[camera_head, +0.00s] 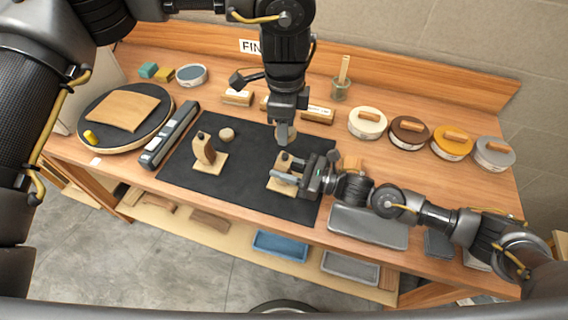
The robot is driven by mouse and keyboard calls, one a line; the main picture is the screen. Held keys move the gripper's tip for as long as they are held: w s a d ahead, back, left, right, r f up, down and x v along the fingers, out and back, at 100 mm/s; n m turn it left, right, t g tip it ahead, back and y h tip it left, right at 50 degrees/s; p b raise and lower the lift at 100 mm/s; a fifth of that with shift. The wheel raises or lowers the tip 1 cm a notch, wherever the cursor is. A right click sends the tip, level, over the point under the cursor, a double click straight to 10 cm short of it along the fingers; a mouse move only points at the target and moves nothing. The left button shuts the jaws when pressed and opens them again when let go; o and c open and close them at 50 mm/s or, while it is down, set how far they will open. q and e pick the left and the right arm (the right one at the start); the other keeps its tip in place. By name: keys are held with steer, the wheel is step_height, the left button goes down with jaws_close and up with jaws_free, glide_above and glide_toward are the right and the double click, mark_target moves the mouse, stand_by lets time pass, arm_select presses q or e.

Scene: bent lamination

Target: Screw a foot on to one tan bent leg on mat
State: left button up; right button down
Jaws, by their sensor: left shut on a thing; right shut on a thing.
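A dark mat (245,195) lies on the wooden bench. One tan bent leg (203,150) stands upright on a pale square base at the mat's left, clear of both grippers. A second tan bent leg (284,166) stands on a like base at the mat's right, partly hidden by my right gripper. My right gripper (296,176) is shut on this leg from the right. My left gripper (286,122) points down just above and behind that leg, shut on a round foot (285,134); whether foot and leg touch is unclear. Another round wooden foot (227,134) lies on the mat's back left.
A round turntable (88,137) with a tan sheet is at the left, beside a long grey tool (170,133). Several lidded tins (367,122) line the back right. Wooden blocks (318,115) lie behind the mat. A grey tray (368,228) sits at front right.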

arm_select(q)
glide_above(285, 155)
steer(key=shift+f, duration=2.3)
steer(key=shift+f, duration=0.9)
steer(key=shift+f, duration=0.55)
